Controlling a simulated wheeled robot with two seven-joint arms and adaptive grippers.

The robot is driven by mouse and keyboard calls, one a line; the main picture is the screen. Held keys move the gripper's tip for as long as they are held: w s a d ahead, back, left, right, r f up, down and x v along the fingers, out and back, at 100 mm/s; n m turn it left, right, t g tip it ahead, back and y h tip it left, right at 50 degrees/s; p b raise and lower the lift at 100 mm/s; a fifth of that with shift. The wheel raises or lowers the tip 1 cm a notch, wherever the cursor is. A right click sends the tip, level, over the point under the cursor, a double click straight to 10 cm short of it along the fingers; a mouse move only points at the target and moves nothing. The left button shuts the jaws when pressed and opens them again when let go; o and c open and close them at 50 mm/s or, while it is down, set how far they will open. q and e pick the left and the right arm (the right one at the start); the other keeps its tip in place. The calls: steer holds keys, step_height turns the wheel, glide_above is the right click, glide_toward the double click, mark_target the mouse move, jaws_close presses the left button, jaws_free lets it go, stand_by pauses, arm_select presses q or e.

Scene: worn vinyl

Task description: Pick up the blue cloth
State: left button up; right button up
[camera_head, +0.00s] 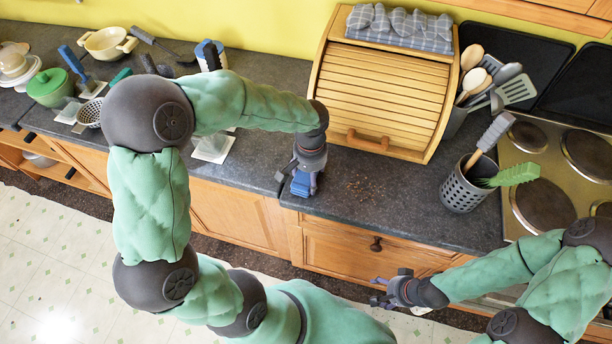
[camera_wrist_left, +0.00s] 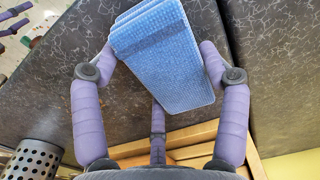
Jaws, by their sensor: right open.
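The blue cloth (camera_head: 302,184) is a small folded, layered block near the front edge of the dark counter, below the wooden bread box. My left gripper (camera_head: 301,176) points down over it. In the left wrist view the cloth (camera_wrist_left: 165,60) sits between two purple fingers of this gripper (camera_wrist_left: 158,62), which touch its left and right sides. It hides the tip of the third finger. Whether the cloth is clear of the counter is hard to tell. My right gripper (camera_head: 388,292) is open and empty, in front of the lower drawer.
The bread box (camera_head: 385,95) stands behind, with a checked grey cloth (camera_head: 400,27) on top. A perforated utensil holder (camera_head: 462,190) and the stove (camera_head: 560,150) are to the right. Pots and utensils stand at the left. Brown crumbs (camera_head: 365,187) lie on the counter right of the cloth.

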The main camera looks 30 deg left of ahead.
arm_select(q)
steer(key=shift+s, duration=0.1)
steer(key=shift+r, duration=0.45)
steer(key=r, duration=0.1)
steer(key=r+p, duration=0.1)
steer(key=r, duration=0.1)
steer(key=shift+s+d+r, duration=0.15)
steer(key=shift+s+d, duration=0.05)
steer(key=shift+d, duration=0.1)
steer(key=s+d+r+p, duration=0.1)
steer(key=s+d+r, duration=0.3)
steer(key=s, duration=0.1)
steer(key=s+d+r+p, duration=0.2)
steer(key=s+d+r, duration=0.2)
steer(key=d, duration=0.1)
steer(key=shift+s+r, duration=0.35)
